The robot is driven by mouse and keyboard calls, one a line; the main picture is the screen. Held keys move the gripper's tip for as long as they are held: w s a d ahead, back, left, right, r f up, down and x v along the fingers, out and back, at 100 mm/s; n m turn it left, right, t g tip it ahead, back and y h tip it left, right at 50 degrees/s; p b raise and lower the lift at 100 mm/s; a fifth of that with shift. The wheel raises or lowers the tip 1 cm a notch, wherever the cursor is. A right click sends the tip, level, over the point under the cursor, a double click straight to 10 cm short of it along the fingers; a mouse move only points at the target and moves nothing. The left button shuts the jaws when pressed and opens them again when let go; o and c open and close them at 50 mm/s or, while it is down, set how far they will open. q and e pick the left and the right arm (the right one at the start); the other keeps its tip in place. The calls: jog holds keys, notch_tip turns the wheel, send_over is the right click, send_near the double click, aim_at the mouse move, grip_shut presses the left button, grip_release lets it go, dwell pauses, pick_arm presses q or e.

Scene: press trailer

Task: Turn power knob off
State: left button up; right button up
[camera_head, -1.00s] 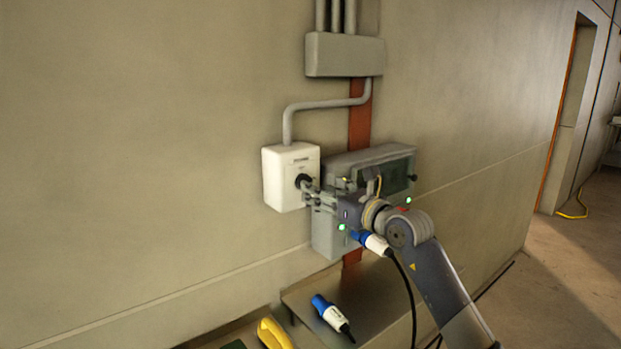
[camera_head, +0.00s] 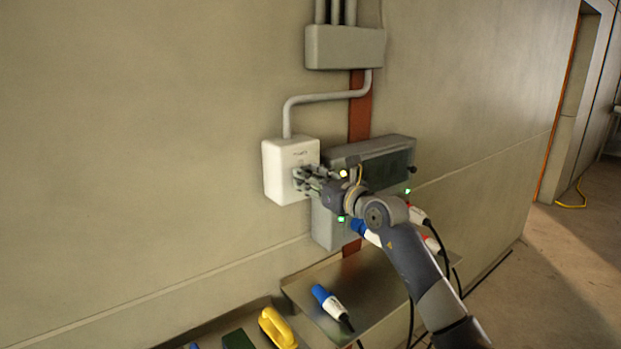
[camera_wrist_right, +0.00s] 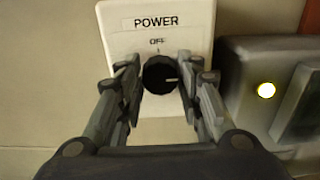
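The white power box (camera_head: 280,165) hangs on the wall and is labelled POWER in the right wrist view (camera_wrist_right: 180,40). Its round black knob (camera_wrist_right: 158,75) sits below an OFF mark, and the knob's white pointer line points right, away from that mark. My right gripper (camera_head: 304,180) is at the front of the box and hides the knob in the head view. In the right wrist view its fingers (camera_wrist_right: 157,84) are open, one on each side of the knob, with a small gap seeming to show on both sides. My left gripper is not in view.
A grey panel box (camera_head: 390,160) with a lit yellow lamp (camera_wrist_right: 266,90) stands close right of the power box. Below is a metal shelf (camera_head: 370,310) with a blue-and-white plug (camera_head: 330,301). A yellow-handled object (camera_head: 276,328) lies left of it. Cables hang near my right arm.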

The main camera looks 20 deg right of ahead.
jog(key=shift+a+f+n+b, duration=0.1)
jog(key=shift+f+n+b, duration=0.05)
jog(key=shift+n+b, duration=4)
jog(key=shift+a+f+n+b, duration=0.1)
jog(key=shift+n+b, duration=3.3)
jog(key=shift+n, duration=1.35)
jog(key=o, duration=1.1)
jog(key=shift+c, duration=0.2)
jog(key=shift+s, duration=0.15)
